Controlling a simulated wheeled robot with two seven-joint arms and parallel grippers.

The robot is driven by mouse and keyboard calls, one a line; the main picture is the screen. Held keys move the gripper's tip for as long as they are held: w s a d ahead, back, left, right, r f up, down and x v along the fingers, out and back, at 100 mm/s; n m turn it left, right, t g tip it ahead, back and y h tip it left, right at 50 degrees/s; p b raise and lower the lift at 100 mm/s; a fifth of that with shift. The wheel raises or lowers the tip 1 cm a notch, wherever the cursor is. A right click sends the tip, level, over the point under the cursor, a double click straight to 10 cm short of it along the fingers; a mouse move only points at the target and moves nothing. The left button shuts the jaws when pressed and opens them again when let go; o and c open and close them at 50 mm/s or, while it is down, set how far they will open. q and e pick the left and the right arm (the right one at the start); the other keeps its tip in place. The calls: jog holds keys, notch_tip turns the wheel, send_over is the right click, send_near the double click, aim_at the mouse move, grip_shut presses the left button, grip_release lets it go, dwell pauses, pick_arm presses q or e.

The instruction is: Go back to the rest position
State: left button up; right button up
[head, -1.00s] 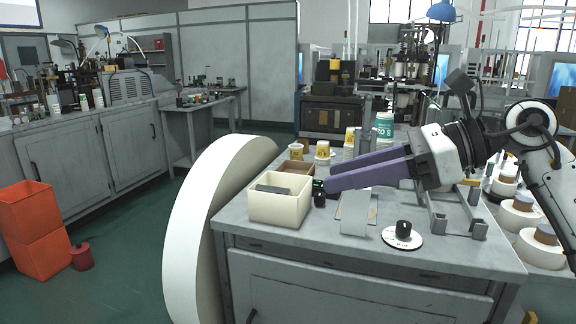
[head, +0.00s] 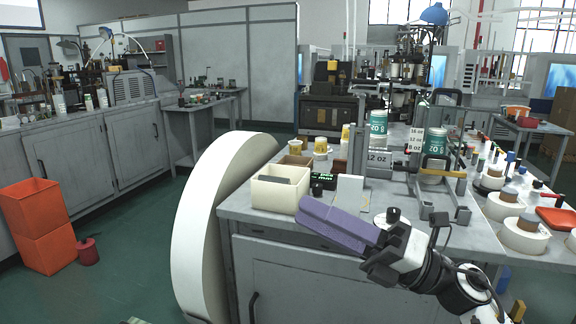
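My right gripper (head: 338,222) shows in the head view in front of the workbench (head: 245,214), near its front edge. Its purple fingers point left and look pressed together, with nothing visible held between them, though the angle hides most of the gap. The wrist and arm come in from the lower right. My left gripper is out of the view.
A cream box (head: 279,193) stands at the bench's left front corner. Green-labelled containers (head: 377,130) and a 12 oz block (head: 378,158) stand behind. Orange bins (head: 33,226) stand on the open green floor.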

jog(key=s+d+f+m+t+h, duration=0.1)
jog(key=d+f+m+t+h, duration=0.3)
jog(key=f+m, duration=0.5)
jog(key=d+f+m+t+h, duration=0.3)
jog(key=f+m+h, duration=0.3)
jog(key=f+m, duration=0.25)
jog(key=s+d+f+m+t+h, duration=0.1)
jog(key=d+f+m+t+h, duration=0.25)
jog(key=f+m, duration=0.55)
jog(key=s+d+f+m+g+h, duration=0.1)
jog(key=s+f+m+g+h, duration=0.3)
jog(key=s+f, duration=1.7)
jog(key=f+m+g, duration=0.1)
jog(key=m+g, duration=0.4)
jog(key=m, duration=0.1)
jog(key=shift+s+f+m+h, duration=0.3)
jog(key=shift+s+m+h, duration=0.05)
